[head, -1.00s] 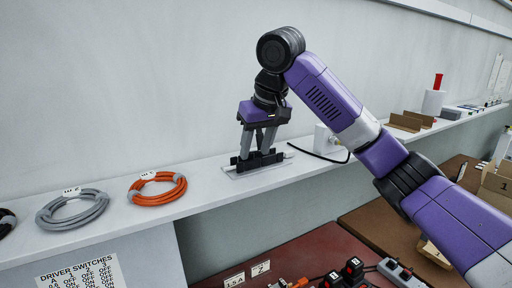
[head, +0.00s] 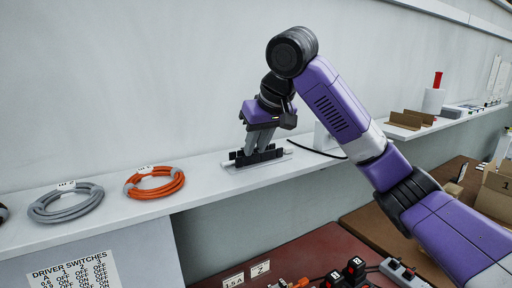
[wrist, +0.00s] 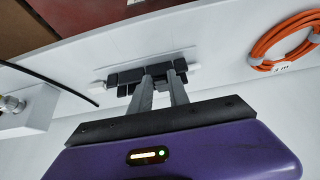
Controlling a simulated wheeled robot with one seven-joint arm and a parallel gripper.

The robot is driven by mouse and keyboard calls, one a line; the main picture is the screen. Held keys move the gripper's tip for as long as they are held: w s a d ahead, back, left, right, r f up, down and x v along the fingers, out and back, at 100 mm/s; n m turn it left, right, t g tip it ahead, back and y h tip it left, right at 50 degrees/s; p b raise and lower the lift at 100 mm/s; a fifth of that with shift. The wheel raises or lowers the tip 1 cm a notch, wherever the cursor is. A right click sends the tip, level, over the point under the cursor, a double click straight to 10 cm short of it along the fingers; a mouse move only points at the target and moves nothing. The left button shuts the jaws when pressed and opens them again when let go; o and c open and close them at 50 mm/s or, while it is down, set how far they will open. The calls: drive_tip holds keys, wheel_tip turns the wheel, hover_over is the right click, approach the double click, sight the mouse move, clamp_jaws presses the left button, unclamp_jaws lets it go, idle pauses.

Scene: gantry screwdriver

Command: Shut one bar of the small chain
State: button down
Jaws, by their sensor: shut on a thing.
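The small chain (head: 238,156) is a row of black blocks on a pale, flat base, lying on the white shelf. It also shows in the wrist view (wrist: 122,78), with light end pieces beyond the blocks. My gripper (head: 258,149) is tilted over the middle of the chain, its grey fingers reaching down among the black blocks. In the wrist view my gripper (wrist: 160,72) is shut on one black bar of the chain. The fingertips partly hide that bar, so I cannot tell whether it is fully down.
An orange cable coil (head: 155,183) and a grey coil (head: 66,204) lie on the shelf (head: 210,173) to the left. A white box with a black cable (wrist: 62,85) stands close by the chain. The wall rises behind; a red-brown bench lies below.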

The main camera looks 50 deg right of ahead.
drive_tip(key=c, duration=1.2)
unclamp_jaws()
drive_tip(key=shift+c, duration=0.2)
drive_tip(key=v, duration=0.7)
drive_tip(key=shift+s+r, duration=0.15)
drive_tip(key=shift+r, duration=0.15)
